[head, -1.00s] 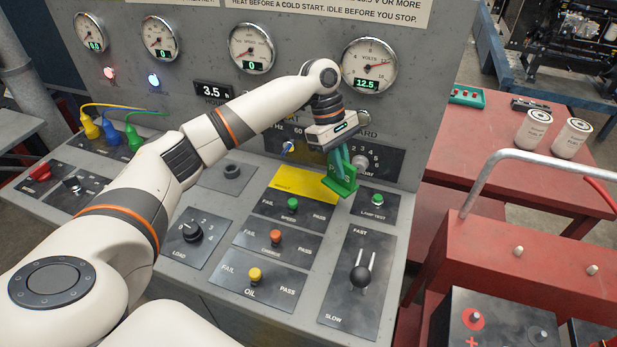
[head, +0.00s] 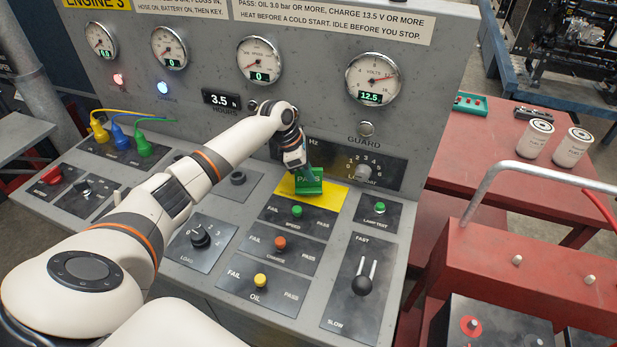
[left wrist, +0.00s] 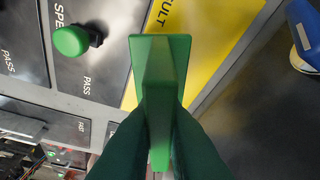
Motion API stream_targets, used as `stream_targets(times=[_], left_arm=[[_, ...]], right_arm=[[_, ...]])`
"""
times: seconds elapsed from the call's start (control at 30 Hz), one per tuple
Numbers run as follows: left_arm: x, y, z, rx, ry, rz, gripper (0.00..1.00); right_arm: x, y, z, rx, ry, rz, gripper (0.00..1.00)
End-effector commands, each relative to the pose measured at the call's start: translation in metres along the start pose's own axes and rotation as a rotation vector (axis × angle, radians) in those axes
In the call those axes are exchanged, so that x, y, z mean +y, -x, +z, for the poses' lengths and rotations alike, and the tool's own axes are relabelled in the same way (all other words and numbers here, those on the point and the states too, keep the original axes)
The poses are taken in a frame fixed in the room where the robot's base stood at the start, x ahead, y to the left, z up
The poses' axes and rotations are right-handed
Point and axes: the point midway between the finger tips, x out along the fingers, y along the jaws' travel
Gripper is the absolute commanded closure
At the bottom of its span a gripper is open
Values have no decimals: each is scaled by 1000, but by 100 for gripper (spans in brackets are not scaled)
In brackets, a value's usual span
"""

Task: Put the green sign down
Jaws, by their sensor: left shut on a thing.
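The green sign (head: 309,183) reads PASS and stands upright at the yellow RESULT patch (head: 325,197) on the sloping console. My left gripper (head: 303,170) is shut on the sign from above. In the left wrist view the green sign (left wrist: 161,85) sits between the two fingers (left wrist: 158,135), with the yellow patch (left wrist: 205,40) behind and beside it. I cannot tell whether the sign's foot touches the patch. My right gripper is not in view.
The SPEED switch (head: 297,211) with a green knob is just in front of the patch. The lamp test button (head: 379,208) is to the right, and the slow-fast lever (head: 362,285) stands lower right. The gauge panel (head: 310,60) rises behind. White filters (head: 537,139) stand on a red table.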

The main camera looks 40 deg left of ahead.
Motion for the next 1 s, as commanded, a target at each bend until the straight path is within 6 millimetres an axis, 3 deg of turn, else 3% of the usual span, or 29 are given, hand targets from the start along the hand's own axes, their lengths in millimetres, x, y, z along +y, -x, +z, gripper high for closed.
stream_targets(times=[0.2, 0.53, 0.57, 0.67, 1.0], left_arm=[[1, -24, 10, 0, 0, 2, 100], [1, -27, 11, 0, 1, 2, 100], [0, -27, 11, 0, 0, 2, 85], [0, -27, 11, 0, 0, 1, 68], [0, -24, 10, 0, -2, 0, 68]], right_arm=[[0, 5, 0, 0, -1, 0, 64], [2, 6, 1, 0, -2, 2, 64], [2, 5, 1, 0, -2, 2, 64], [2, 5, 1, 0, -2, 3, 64], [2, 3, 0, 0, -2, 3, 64]])
